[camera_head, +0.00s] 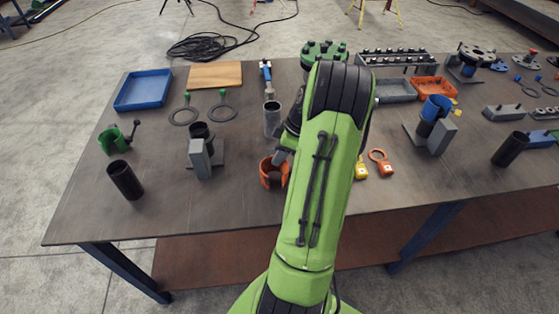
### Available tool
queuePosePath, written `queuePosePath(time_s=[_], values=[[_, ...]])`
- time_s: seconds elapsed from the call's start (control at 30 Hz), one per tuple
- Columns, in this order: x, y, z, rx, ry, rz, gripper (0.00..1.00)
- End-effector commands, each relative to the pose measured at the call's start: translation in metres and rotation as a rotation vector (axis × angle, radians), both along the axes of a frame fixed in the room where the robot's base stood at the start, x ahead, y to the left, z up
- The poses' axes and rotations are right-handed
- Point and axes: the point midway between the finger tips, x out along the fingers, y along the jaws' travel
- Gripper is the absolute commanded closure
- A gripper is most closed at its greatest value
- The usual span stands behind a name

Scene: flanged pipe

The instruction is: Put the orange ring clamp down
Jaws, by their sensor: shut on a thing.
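The orange ring clamp (266,176) is left of my green arm, near the front middle of the table (120,218). My gripper (281,158) is shut on the clamp at its upper right side. My arm hides part of the gripper and the clamp's right edge. I cannot tell whether the clamp touches the tabletop or hangs just above it.
A grey pipe (271,119) stands just behind the clamp. A grey block fixture (200,158) and a black cylinder (125,180) are to the left. Yellow and orange tags (384,168) lie right of my arm. The table's front strip left of the clamp is bare.

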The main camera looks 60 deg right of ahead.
Motion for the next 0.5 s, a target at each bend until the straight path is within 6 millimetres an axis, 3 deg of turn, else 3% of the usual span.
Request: queuePosePath(time_s=[0.1, 0.47, 0.5], values=[[0.0008, 0.0005, -0.0158, 0.0, -0.002, 0.002, 1.0], [0.001, 0.0001, -0.0198, -0.001, -0.002, 0.002, 1.0], [0.0005, 0.0002, -0.0197, 0.0, -0.001, 0.002, 0.57]])
